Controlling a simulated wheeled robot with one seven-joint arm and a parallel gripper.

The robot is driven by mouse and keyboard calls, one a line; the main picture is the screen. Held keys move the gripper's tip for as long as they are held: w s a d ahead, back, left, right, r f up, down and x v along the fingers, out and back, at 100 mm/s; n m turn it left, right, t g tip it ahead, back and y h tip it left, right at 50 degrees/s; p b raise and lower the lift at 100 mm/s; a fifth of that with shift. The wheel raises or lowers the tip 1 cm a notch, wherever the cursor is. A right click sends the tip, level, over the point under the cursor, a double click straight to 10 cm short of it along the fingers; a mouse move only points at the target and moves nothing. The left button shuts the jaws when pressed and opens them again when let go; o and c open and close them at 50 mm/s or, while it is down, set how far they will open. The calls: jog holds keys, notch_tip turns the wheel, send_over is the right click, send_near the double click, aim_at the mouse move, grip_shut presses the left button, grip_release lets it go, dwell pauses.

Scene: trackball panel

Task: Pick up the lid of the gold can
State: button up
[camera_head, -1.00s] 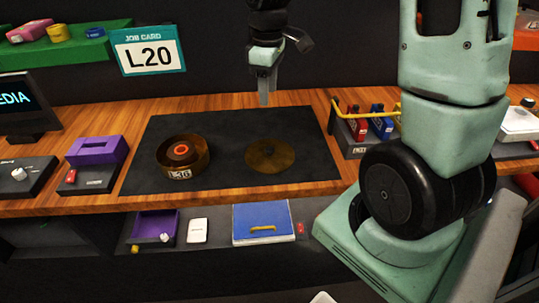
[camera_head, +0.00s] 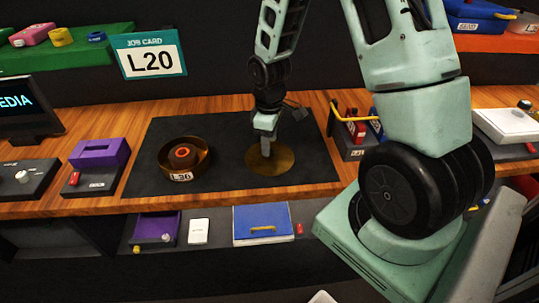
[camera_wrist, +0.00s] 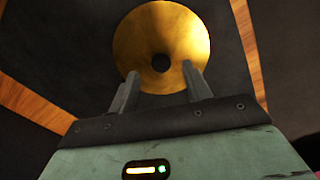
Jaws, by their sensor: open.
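The gold can (camera_head: 168,163), labelled L36, stands open on the black mat (camera_head: 215,132), with a dark roll and an orange ring inside. Its round, flat gold lid (camera_head: 285,163) lies on the mat to the right of the can. My gripper (camera_head: 267,153) is open and points down over the lid, just above or at it; the exact gap cannot be told. In the wrist view the two fingers (camera_wrist: 158,88) are apart, with the lid (camera_wrist: 155,25) beyond them and a dark round spot at its middle between the fingertips.
A purple box (camera_head: 97,153) stands left of the mat. A rack with red and blue items (camera_head: 357,132) and a yellow bar stands to the right. A job card (camera_head: 149,57) reading L20 is behind. The mat's front is clear.

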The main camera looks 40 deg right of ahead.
jog(key=shift+s+f, duration=0.1)
jog(key=shift+f, duration=1.3)
jog(key=c, duration=1)
jog(key=shift+c, duration=0.2)
jog(key=shift+r, duration=0.1)
